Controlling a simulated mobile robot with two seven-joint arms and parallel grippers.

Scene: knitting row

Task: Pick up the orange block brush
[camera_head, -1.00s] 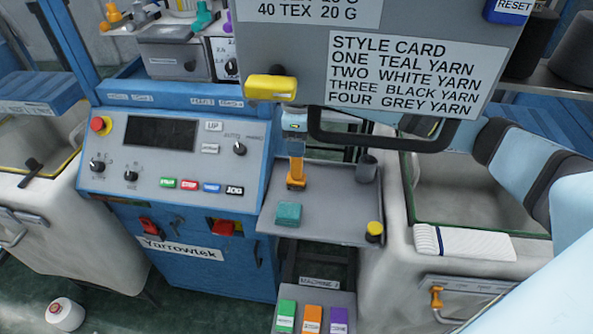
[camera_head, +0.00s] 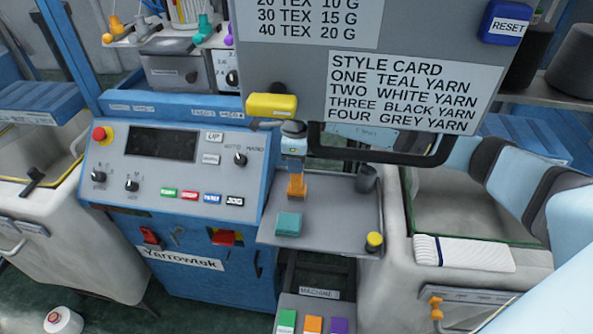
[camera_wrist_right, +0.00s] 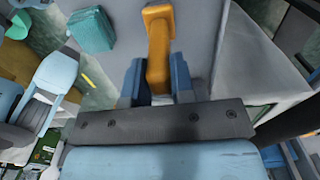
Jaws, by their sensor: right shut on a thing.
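The orange block brush (camera_head: 297,188) is upright over the grey tray (camera_head: 330,212), behind the teal block (camera_head: 289,224). I cannot tell whether its base touches the tray. My right gripper (camera_head: 294,168) comes down on it from above and is shut on its upper part. In the right wrist view the orange brush (camera_wrist_right: 158,45) lies between the two blue fingers of my right gripper (camera_wrist_right: 158,80), and the teal block (camera_wrist_right: 91,31) is to its left. The fingers hide part of the brush. My left gripper is not in view.
A dark cup (camera_head: 366,179) stands at the tray's back right and a yellow-topped knob (camera_head: 374,242) at its front right. The blue control panel (camera_head: 180,165) is to the left.

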